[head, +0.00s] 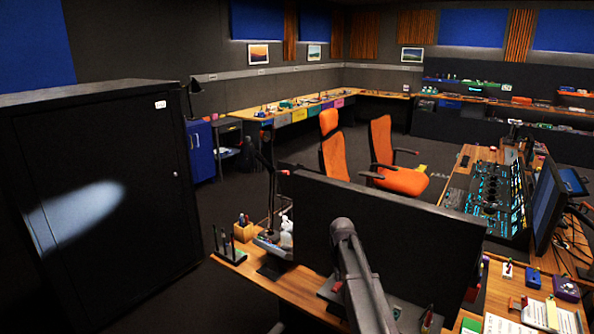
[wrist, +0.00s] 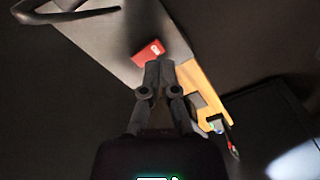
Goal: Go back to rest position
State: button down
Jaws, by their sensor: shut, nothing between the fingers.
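My gripper (wrist: 160,66) shows in the wrist view with its two dark fingers together and nothing between them. It hangs above a grey surface (wrist: 105,42) and a wooden strip (wrist: 205,92); a red block (wrist: 148,51) lies just beyond the fingertips. In the head view my arm rises in front of the back of a large black monitor, and the gripper itself cannot be made out there. The console panel (head: 485,200) with lit blue controls stands at the right, apart from my arm. No trackball can be picked out.
A black monitor (head: 420,235) stands close to my arm. A wooden desk (head: 288,284) holds pen holders and a lamp. A tall black cabinet (head: 100,200) fills the left. Orange chairs (head: 400,180) stand behind. Open floor (head: 235,200) lies between cabinet and chairs.

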jog(key=s+d+m, duration=0.1)
jog(key=s+m, duration=0.3)
jog(key=s, duration=2.2)
jog(key=shift+s+d, duration=0.2)
jog(key=shift+s, duration=0.05)
